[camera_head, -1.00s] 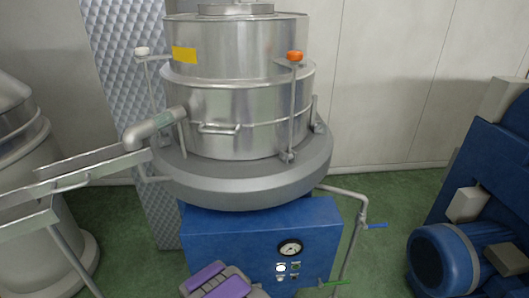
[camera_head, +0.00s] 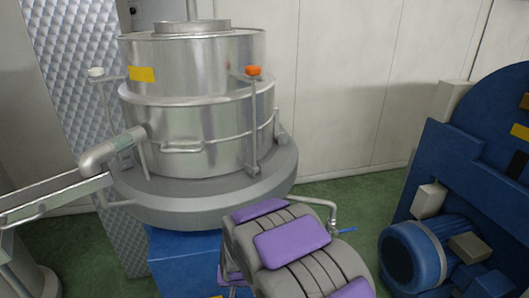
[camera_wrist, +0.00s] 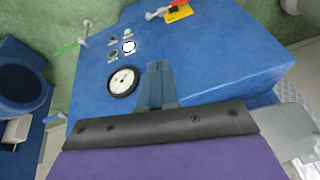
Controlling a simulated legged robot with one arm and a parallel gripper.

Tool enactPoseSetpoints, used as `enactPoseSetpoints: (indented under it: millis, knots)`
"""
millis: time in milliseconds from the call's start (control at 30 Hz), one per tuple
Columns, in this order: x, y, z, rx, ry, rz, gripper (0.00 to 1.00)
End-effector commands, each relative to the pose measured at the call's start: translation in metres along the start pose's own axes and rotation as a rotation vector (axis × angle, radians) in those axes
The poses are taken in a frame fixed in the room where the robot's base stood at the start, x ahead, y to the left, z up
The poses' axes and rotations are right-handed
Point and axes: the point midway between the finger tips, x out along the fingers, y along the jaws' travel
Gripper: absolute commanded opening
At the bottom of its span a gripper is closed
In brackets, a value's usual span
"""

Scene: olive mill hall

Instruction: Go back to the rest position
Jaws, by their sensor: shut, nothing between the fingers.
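My gripper (camera_wrist: 157,72) shows in the wrist view as two grey-blue fingers pressed together, shut and empty. It points at the front of the blue machine base (camera_wrist: 215,60), with the round gauge (camera_wrist: 123,82) just left of the fingers in the picture. I cannot tell the gap to the panel, but no contact shows. In the head view, my grey arm with purple pads rises in front of the blue base (camera_head: 185,262) and hides the panel; my fingers cannot be made out there.
A steel separator (camera_head: 195,120) stands on the base, with a chute (camera_head: 55,195) reaching left. A pipe with a blue-handled valve (camera_head: 342,231) is close beside my arm. A blue motor (camera_head: 412,255) stands at right. Green floor (camera_head: 355,190) shows between them.

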Motion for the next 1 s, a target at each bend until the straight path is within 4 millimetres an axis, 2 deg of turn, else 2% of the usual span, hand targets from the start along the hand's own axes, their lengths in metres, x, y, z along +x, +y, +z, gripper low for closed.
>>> enactPoseSetpoints:
  millis: [33, 233, 467, 667, 800, 1000]
  knots:
    - [-0.020, 0.011, 0.000, 0.007, -0.011, 0.005, 0.00]
    - [-0.086, 0.051, 0.024, 0.015, -0.099, 0.031, 0.00]
    - [-0.158, 0.094, 0.069, 0.027, -0.204, 0.064, 0.00]
    - [-0.216, 0.125, 0.120, 0.041, -0.296, 0.095, 0.00]
    - [-0.254, 0.144, 0.162, 0.054, -0.361, 0.116, 0.00]
    - [-0.296, 0.161, 0.221, 0.076, -0.449, 0.142, 0.00]
